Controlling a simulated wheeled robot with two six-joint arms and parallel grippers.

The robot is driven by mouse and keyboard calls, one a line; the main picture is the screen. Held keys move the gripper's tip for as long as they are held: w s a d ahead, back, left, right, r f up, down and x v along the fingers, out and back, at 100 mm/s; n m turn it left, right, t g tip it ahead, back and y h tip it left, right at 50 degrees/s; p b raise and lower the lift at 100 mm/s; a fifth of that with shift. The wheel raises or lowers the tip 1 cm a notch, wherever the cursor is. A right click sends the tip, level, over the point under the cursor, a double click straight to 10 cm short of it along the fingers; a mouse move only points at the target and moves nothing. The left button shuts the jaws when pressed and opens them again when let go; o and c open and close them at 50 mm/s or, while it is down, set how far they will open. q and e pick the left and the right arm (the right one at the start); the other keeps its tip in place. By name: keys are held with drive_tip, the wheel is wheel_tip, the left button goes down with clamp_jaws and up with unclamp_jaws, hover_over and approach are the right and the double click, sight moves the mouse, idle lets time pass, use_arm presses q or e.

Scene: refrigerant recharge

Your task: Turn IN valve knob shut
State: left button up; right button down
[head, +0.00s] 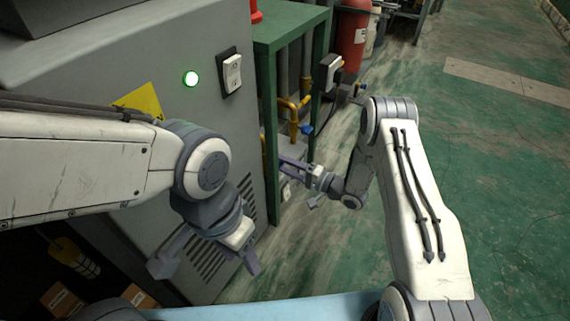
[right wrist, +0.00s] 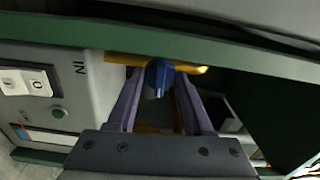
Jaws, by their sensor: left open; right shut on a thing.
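The IN valve knob (right wrist: 159,76) is blue and sits on a yellow pipe (right wrist: 125,59) beside the "IN" label in the right wrist view. My right gripper (right wrist: 158,84) has its two fingers on either side of the knob and is shut on it. In the head view my right gripper (head: 284,161) reaches left past the green stand, and the knob it holds cannot be made out. Another blue knob (head: 307,129) shows above it on yellow piping. My left gripper (head: 208,263) is open and empty, pointing down in front of the grey cabinet.
The grey cabinet (head: 215,130) has a lit green lamp (head: 190,78) and a white switch (head: 232,73). The green stand (head: 268,120) frames the piping closely. A red cylinder (head: 351,40) stands behind. The green floor (head: 500,170) at right is clear.

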drive_tip(key=n+p, duration=0.2)
drive_tip(key=n, duration=0.1)
drive_tip(key=shift+r, duration=0.1)
drive_tip(key=shift+n+p, duration=0.85)
drive_tip(key=shift+n, duration=0.75)
drive_tip(key=shift+c, duration=1.5)
unclamp_jaws()
